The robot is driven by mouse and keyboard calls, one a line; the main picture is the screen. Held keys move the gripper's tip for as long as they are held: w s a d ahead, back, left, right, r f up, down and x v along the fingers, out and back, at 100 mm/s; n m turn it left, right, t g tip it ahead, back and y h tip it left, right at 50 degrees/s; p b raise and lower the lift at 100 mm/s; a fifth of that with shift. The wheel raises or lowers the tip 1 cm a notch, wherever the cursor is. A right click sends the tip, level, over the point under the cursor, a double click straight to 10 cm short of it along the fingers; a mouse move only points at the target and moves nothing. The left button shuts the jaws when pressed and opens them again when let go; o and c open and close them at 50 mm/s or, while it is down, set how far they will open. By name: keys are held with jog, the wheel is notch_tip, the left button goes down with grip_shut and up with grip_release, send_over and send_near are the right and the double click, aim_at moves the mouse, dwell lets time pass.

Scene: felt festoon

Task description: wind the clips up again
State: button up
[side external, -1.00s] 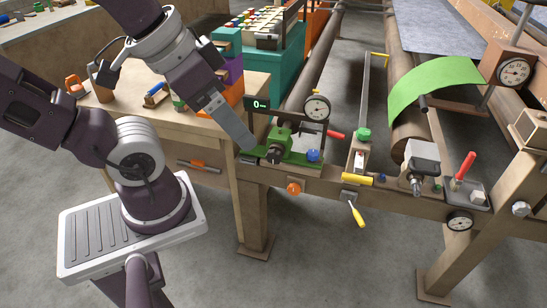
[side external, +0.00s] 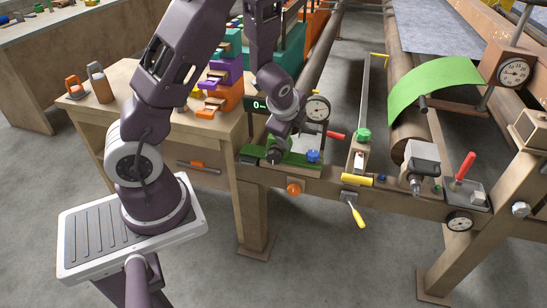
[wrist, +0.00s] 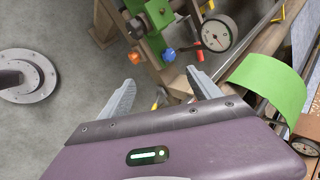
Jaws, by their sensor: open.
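My gripper (wrist: 162,92) is open and empty in the wrist view, its two grey fingers spread wide. In the side view my wrist hangs over the green winch bracket (side external: 295,160) on the front beam and hides part of it. The bracket carries a blue knob (side external: 313,156), and an orange knob (side external: 293,189) sits below it on the beam. A crank with a yellow handle (side external: 357,215) hangs from the beam to the right. A round dial (side external: 317,108) and a red lever (side external: 335,134) stand behind the bracket. I cannot make out any clips for certain.
A wooden bench (side external: 130,87) with orange and purple blocks stands at left. A green felt sheet (side external: 435,83) drapes over a roller at right. A grey box (side external: 421,158) and a red-handled lever (side external: 465,165) sit on the beam. The floor in front is clear.

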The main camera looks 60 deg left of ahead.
jog(key=a+f+m+y, duration=0.2)
jog(key=a+f+m, duration=0.45)
jog(key=f, duration=0.35)
jog(key=m+t, duration=0.1)
jog(key=m, duration=0.7)
send_near(273, 156)
jog(key=x, duration=0.4)
jog(key=shift+w+a+f, duration=0.1)
jog(key=shift+a+f, duration=0.1)
jog(key=shift+f, duration=0.1)
jog(key=x, duration=0.6)
jog(key=shift+w+a+f, duration=0.15)
jog(key=shift+w, duration=0.05)
jog(key=c, duration=1.4)
jog(key=shift+o, duration=0.2)
